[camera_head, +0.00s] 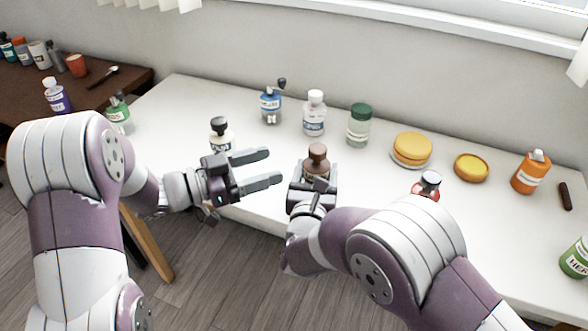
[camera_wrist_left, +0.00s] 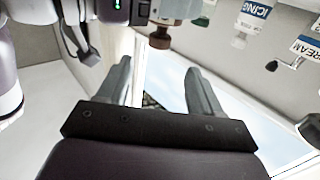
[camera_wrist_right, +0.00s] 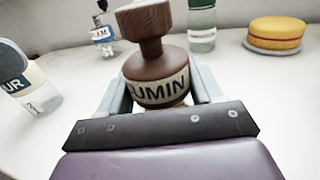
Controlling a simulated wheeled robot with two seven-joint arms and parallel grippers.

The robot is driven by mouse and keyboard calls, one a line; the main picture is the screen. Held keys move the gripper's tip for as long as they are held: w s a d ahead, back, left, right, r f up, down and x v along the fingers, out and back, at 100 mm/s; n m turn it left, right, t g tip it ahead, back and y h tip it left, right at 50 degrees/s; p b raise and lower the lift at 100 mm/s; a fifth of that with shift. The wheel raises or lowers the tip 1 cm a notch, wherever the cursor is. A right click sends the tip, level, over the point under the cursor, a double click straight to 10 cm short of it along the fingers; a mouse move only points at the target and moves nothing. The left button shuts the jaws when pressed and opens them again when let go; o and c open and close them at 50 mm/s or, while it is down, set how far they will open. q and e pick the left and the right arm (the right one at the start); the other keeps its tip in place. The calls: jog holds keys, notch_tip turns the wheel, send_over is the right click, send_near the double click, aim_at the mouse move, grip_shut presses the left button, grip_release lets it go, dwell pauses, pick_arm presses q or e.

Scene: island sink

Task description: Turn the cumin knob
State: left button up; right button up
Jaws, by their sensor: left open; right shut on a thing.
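The cumin grinder, with a brown wooden knob (camera_wrist_right: 147,22) on top and a round brown body with a CUMIN label (camera_wrist_right: 160,82), fills the middle of the right wrist view. In the head view its knob (camera_head: 317,152) shows above my right gripper (camera_head: 312,188), which is shut on the body. My left gripper (camera_head: 266,168) is open and empty to the left of the grinder, its fingers pointing toward it. In the left wrist view the brown knob (camera_wrist_left: 160,40) shows beyond and above the open fingers (camera_wrist_left: 160,72). The grinder's base is hidden.
On the white table a black-capped bottle (camera_head: 221,136) stands just behind my left gripper.

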aim_at(326, 148)
pick_arm(q)
jog(key=x, duration=1.3)
jog(key=shift+w+d, duration=0.2)
jog(key=shift+d, duration=0.1)
jog(key=c, duration=1)
